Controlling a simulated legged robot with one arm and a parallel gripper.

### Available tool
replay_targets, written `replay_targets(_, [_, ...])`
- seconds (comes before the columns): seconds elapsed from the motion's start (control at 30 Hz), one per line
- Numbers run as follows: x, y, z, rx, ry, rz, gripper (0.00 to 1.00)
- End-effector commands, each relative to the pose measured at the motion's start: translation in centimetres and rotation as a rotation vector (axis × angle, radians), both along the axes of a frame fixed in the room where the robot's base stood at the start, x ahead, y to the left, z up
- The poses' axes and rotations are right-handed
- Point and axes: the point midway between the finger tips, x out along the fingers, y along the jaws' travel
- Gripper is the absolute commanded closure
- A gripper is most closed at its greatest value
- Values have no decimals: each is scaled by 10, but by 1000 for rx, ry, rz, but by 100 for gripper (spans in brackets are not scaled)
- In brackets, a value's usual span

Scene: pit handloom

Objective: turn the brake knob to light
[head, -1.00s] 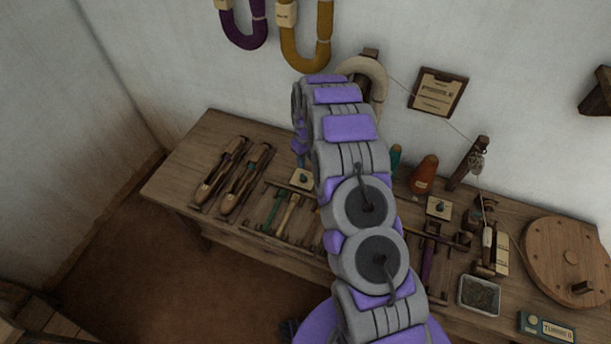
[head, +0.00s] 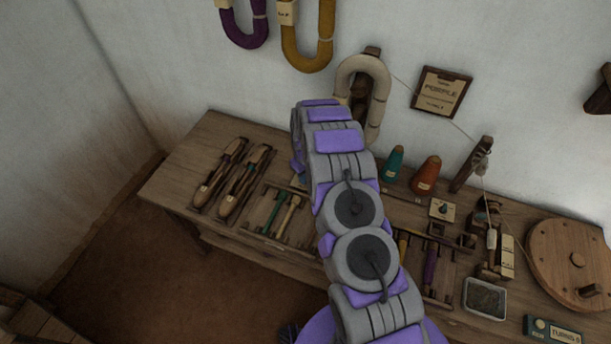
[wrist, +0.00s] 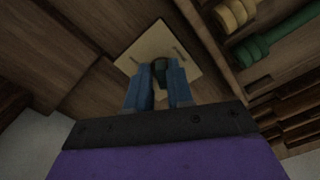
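A square cream plate (wrist: 150,42) with a small dark green knob (wrist: 160,72) at its middle is on the wooden bench, seen in the wrist view. My gripper (wrist: 160,78) has its two blue fingers apart, one on each side of this knob. I cannot tell whether they press on it. In the head view my arm covers most of this plate. No readable label shows which knob is the brake.
Yellow (wrist: 236,12) and green (wrist: 262,46) bobbins lie close right of the plate in the wrist view. Two wooden shuttles (head: 232,178) lie at the bench's left. A winder wheel (head: 568,262), a grey tray (head: 485,298) and cones (head: 426,175) stand on the right.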

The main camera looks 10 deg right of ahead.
Motion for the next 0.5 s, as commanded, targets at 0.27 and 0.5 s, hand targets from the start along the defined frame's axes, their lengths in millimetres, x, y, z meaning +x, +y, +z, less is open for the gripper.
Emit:
replay_targets(0.27, [0,0,0,1,0,1,100])
replay_targets(0.5, [-1,0,0,1,0,-1,100])
